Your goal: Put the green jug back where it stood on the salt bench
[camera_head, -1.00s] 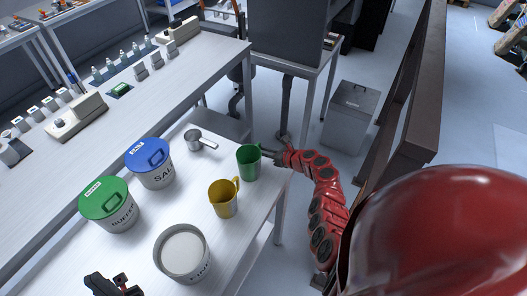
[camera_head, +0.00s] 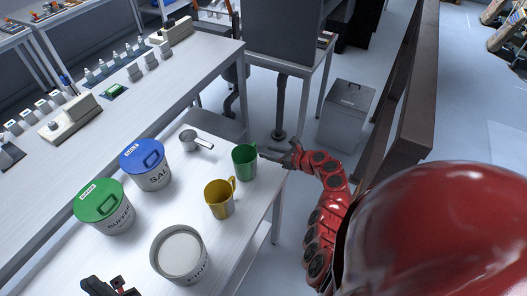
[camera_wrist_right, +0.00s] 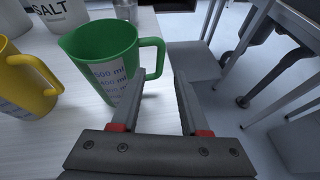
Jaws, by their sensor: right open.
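The green jug (camera_head: 244,163) stands upright on the white salt bench (camera_head: 262,193), near its right edge. It also shows in the right wrist view (camera_wrist_right: 105,55), with its handle to the right and volume marks on its side. My right gripper (camera_head: 273,156) is just right of the jug, by its handle. In the right wrist view its jaws (camera_wrist_right: 158,82) are open, with the handle ahead between the finger lines; I cannot tell whether they touch it. My left gripper (camera_head: 108,287) is at the bottom edge, partly cut off; its jaws are unclear.
A yellow jug (camera_head: 219,199) stands close to the green one. A metal scoop (camera_head: 194,141), a blue-lidded salt tub (camera_head: 146,165), a green-lidded tub (camera_head: 103,208) and an open tub (camera_head: 180,256) share the bench. A grey bin (camera_head: 346,115) stands on the floor.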

